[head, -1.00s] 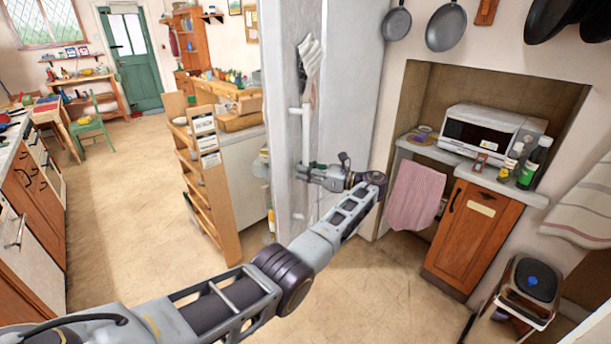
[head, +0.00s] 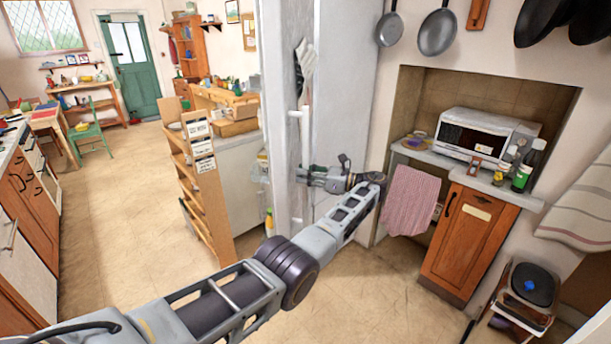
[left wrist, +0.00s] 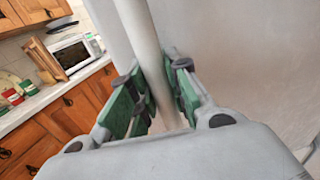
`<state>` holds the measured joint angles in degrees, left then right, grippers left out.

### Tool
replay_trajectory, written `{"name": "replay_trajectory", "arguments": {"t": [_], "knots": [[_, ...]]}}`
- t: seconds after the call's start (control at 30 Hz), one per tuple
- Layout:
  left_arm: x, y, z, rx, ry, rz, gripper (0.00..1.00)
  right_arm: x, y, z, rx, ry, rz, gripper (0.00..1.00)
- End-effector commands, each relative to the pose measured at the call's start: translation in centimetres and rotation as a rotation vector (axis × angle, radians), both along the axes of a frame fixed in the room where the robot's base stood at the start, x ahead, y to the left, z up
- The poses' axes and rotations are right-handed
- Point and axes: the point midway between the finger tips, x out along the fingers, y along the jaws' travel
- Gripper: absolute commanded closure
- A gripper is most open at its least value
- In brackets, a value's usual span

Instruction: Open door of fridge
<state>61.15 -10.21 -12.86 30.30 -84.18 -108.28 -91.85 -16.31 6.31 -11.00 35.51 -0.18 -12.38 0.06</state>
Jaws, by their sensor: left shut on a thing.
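The tall pale fridge (head: 345,90) stands in the middle of the head view. A white vertical bar handle (head: 305,120) runs down its door (head: 274,60). A pale door bin and an orange-topped bottle (head: 269,221) show past the door's left edge, so the door appears to stand ajar. My left gripper (head: 305,175) is shut around the lower part of the handle. In the left wrist view, the green finger pads of the left gripper (left wrist: 154,100) lie on either side of the handle bar (left wrist: 140,35). My right gripper is in no view.
A wooden rack (head: 203,185) stands just left of the door, close to it. A counter with a toaster oven (head: 485,135) and a hanging pink towel (head: 410,200) are at right. A stool (head: 525,295) is at lower right. The floor (head: 120,215) at left is clear.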

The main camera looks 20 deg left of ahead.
Motion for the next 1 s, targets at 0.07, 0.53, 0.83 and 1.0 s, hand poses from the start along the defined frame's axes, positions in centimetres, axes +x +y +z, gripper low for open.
{"name": "replay_trajectory", "arguments": {"t": [0.07, 0.53, 0.83, 1.0], "knots": [[0.0, 0.1, 0.1, 0.000, 0.000, 0.000, 0.78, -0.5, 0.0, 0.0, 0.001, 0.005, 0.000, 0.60], [0.0, 0.0, 0.0, 0.000, 0.000, 0.000, 0.59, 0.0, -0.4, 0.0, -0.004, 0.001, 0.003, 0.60], [0.0, 0.0, 1.3, 0.000, -0.003, -0.001, 0.59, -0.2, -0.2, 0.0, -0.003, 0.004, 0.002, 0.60], [0.0, 0.1, 3.0, 0.000, -0.003, 0.000, 0.59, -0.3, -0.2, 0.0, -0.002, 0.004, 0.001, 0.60]]}}
